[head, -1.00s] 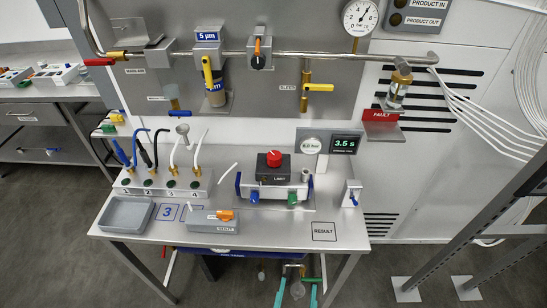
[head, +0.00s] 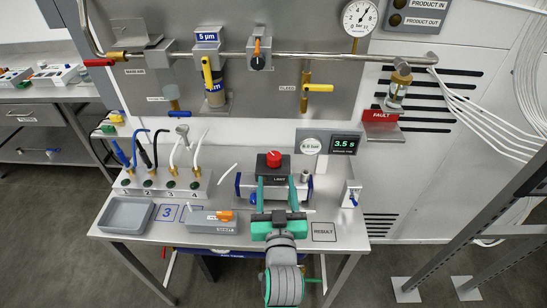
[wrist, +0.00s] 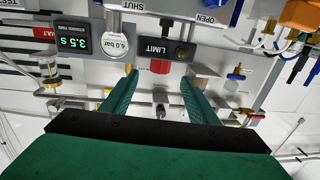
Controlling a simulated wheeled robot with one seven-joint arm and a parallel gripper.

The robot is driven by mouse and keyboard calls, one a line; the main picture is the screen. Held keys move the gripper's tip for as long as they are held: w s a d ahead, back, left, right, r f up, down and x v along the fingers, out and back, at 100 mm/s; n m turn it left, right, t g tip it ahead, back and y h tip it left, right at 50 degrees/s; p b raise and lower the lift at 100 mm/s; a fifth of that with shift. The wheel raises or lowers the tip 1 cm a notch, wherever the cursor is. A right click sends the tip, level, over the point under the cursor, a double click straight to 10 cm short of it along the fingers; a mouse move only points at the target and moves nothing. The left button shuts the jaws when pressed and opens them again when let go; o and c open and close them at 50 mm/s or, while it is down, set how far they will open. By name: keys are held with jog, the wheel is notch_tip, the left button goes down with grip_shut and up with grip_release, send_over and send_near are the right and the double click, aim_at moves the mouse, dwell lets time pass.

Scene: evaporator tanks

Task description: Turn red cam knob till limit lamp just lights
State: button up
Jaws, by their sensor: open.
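The red cam knob (head: 273,158) sits on top of a black box (head: 283,180) marked LIMIT, above the bench. A small white mark shows on the knob's top. My gripper (head: 277,184) is open, its green fingers reaching over the bench from the front towards the LIMIT box. In the wrist view the red knob (wrist: 160,67) lies between the open fingertips of my gripper (wrist: 158,77), with a gap on both sides. The LIMIT box (wrist: 153,47) shows a small dark round spot beside its label; no lit lamp is visible. My gripper hides the block's front in the head view.
A pressure gauge (head: 311,145) and a green 3.5 s display (head: 344,145) stand behind right. A row of numbered hoses (head: 160,183), a grey tray (head: 127,213) and a grey box with an orange switch (head: 212,221) are left.

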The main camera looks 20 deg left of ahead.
aim_at(275, 164)
jog(key=x, duration=1.1)
jog(key=shift+s, duration=0.1)
jog(key=c, duration=1)
